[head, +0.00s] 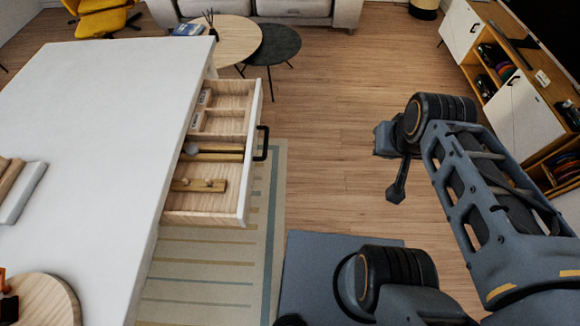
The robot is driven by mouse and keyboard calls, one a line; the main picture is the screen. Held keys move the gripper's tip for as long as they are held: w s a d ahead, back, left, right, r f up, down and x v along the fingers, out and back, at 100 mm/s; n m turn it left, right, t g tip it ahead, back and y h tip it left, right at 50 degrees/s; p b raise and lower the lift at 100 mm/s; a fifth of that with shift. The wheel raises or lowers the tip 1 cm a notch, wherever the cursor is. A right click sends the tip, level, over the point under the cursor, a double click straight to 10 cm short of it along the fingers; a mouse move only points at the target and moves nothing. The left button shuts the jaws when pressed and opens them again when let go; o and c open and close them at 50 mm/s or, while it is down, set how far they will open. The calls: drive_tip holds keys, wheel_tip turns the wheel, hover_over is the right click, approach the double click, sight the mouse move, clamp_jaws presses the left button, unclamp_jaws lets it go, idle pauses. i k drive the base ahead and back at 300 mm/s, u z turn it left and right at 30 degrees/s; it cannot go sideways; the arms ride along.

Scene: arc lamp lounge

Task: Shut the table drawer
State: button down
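The white table (95,110) fills the left side of the head view. Its drawer (224,215) is pulled out from the table's right side and stands open. The drawer has a pale wooden inside, a white front and a black bar handle (263,143) facing right. Small items lie in its compartments, among them a wooden piece with two knobs (198,186). My gripper (398,190) is to the right of the handle, over the floor, with a wide gap between them. It points down and touches nothing I can see. Its fingers are too small and overlapped to tell how far apart they are.
A striped rug (205,270) lies under the drawer. Wood floor (325,120) is clear between drawer and arm. A round wooden side table (235,35) and a dark one (278,45) stand beyond, before a grey sofa (300,8). A cabinet (520,110) stands at right.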

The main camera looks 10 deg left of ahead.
sight(225, 127)
drive_tip(key=z, duration=0.55)
drive_tip(key=k, duration=0.8)
drive_tip(key=u, duration=1.75)
drive_tip(key=i, duration=0.5)
drive_tip(key=z, duration=0.05)
